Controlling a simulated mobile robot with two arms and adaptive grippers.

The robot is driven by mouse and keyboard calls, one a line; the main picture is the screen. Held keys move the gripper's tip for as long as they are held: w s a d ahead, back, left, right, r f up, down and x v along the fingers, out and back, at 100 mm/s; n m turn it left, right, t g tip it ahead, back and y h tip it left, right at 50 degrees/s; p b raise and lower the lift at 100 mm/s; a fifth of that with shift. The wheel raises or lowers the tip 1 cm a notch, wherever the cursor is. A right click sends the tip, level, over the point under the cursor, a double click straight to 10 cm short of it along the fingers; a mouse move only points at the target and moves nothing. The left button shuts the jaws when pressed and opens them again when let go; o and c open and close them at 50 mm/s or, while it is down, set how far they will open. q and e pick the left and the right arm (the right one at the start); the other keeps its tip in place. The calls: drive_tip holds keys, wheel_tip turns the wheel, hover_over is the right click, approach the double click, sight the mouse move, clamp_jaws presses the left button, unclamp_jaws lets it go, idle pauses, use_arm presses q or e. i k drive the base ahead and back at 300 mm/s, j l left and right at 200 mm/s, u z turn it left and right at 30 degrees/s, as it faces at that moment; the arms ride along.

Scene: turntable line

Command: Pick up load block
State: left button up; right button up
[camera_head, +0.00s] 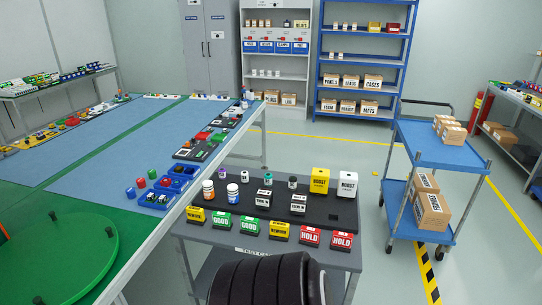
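A grey cart (190,232) stands in front of me with a dark top mat. A yellow block (320,180) and a white block (347,185) with black print stand at its back right. Two smaller black-and-white labelled blocks, one at the middle (263,198) and one to its right (298,204), stand on the mat. The print is too small to tell which is the load block. Neither of my grippers is in view. A black ribbed rounded shape covers part of the cart's front edge.
A long table (120,150) with a green turntable (65,262) lies left. A blue trolley (440,150) with boxes stands right, beyond free floor.

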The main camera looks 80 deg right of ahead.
sight(264, 198)
drive_tip(key=z, duration=2.65)
